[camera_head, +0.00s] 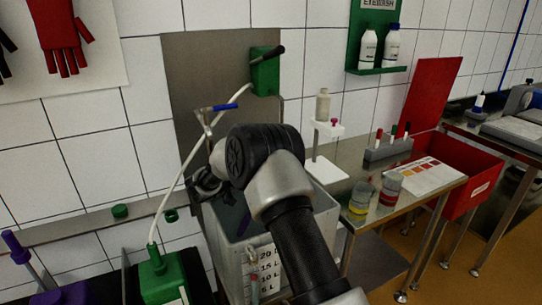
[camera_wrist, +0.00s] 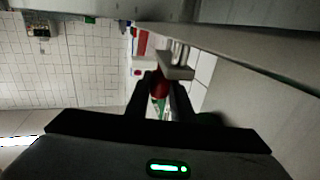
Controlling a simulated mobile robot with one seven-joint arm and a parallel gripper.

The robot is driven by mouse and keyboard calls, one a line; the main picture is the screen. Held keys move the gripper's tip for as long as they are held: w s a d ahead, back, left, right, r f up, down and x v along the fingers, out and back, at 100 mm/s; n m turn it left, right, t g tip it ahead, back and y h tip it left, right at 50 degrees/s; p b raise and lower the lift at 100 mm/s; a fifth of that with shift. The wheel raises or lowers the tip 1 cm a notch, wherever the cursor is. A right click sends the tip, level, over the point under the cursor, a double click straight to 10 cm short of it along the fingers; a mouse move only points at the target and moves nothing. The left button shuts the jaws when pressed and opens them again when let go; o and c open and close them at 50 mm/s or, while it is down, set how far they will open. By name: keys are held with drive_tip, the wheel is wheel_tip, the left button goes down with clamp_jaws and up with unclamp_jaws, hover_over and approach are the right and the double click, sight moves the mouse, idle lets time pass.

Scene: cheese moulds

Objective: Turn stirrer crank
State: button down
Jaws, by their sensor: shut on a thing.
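The grey metal vat (camera_head: 234,262) with litre marks stands below and behind my arm in the head view. My gripper (camera_head: 203,186) is at the vat's upper left, partly hidden by my wrist. In the wrist view, the fingers of my gripper (camera_wrist: 160,90) are shut on a red grip (camera_wrist: 159,82). This grip joins a pale metal bar (camera_wrist: 178,72), which looks like the stirrer crank. The grip is hidden in the head view. A thin metal post with a blue lever (camera_head: 224,106) rises just above my gripper; I cannot tell if it belongs to the crank.
A steel bench (camera_head: 340,155) at right holds jars, a marker rack (camera_head: 388,148) and a chart. A red bin (camera_head: 468,175) is beside it. A green can (camera_head: 163,278) with a white hose stands at lower left. The tiled wall is close behind.

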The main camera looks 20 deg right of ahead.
drive_tip(key=c, duration=1.5)
unclamp_jaws()
drive_tip(key=shift+c, duration=0.2)
wheel_tip(320, 180, up, 10)
drive_tip(key=shift+p, duration=0.85)
